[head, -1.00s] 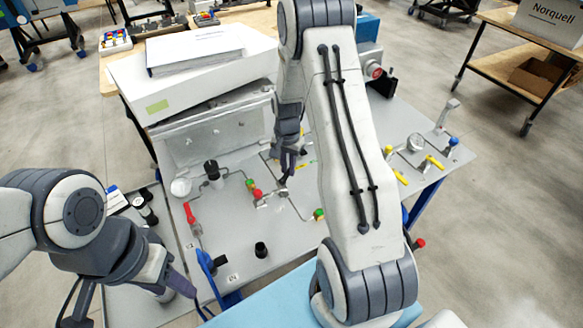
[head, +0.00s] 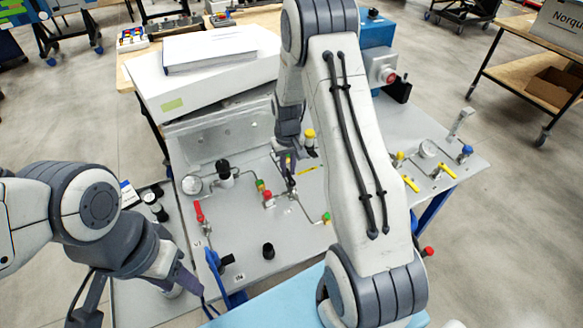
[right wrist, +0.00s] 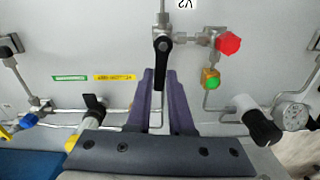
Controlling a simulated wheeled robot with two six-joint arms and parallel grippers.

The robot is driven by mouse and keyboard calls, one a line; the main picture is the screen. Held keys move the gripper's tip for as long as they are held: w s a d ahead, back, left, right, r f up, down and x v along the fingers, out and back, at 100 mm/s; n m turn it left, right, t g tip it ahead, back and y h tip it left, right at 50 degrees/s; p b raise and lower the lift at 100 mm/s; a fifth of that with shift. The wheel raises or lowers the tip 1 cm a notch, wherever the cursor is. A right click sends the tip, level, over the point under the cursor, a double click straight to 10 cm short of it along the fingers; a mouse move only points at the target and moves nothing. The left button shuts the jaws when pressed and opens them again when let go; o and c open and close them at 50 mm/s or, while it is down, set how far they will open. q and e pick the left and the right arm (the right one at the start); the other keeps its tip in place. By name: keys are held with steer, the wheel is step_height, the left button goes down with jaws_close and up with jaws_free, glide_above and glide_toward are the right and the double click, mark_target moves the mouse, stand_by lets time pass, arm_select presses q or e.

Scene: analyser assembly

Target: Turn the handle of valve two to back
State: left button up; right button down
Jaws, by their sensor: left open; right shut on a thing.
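The valve with the V2 label (right wrist: 182,3) has a black lever handle (right wrist: 163,62) in the right wrist view. The label appears upside down. My right gripper (right wrist: 161,73) has its purple fingers on both sides of this handle and is shut on it. The handle lies lengthwise between the fingers, pointing from the valve body towards my wrist. In the head view my right gripper (head: 289,172) is at the middle of the panel, and the handle is too small to make out. My left gripper (head: 196,290) is open and empty at the panel's front left edge.
A red knob (right wrist: 228,43) and a green knob (right wrist: 210,80) sit close beside the valve. A gauge (right wrist: 295,116) and a black-capped fitting (right wrist: 258,122) are to the right. A red-handled valve (head: 199,212) stands at the left of the panel (head: 235,255).

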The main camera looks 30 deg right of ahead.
steer(key=shift+a+n, duration=0.2)
steer(key=shift+n, duration=0.3)
steer(key=c, duration=0.8)
jaws_free()
steer(key=shift+r, duration=0.15)
step_height(320, 180, up, 10)
steer(key=b, duration=0.1)
steer(key=shift+r, duration=0.1)
